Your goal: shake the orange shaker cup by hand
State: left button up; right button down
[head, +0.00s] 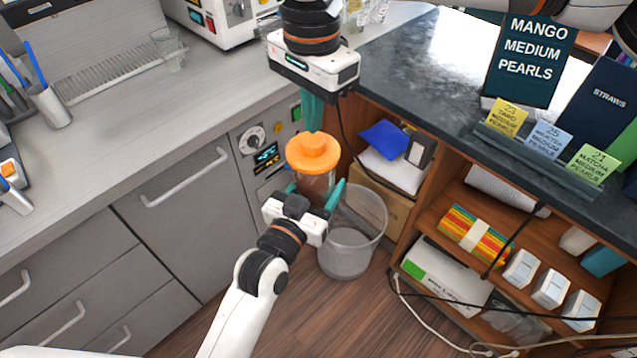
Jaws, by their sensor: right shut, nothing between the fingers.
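The shaker cup (314,184) has a clear body with brown contents and an orange lid (313,153). It is upright in front of the counter, above the floor. My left gripper (313,190) has its teal fingers on either side of the cup body and holds it; the gripper body hides the cup's lower part. My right gripper (312,125) points down from above, its teal fingers shut together with nothing between them. Its tips are just above or behind the lid; I cannot tell whether they touch it.
A mesh bin (350,240) stands on the floor beside the cup. The grey counter (120,130) with drawers is at left. At right, a dark countertop (425,75) tops wooden shelves (430,215) with boxes. Black cables hang at lower right. A clear glass (170,52) stands on the counter.

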pick_arm(q)
jog(key=shift+r, duration=0.15)
pick_arm(e)
jog(key=shift+f, duration=0.85)
dwell(0.6)
pick_arm(q)
jog(key=shift+r, duration=0.1)
pick_arm(e)
jog(key=shift+r, duration=0.1)
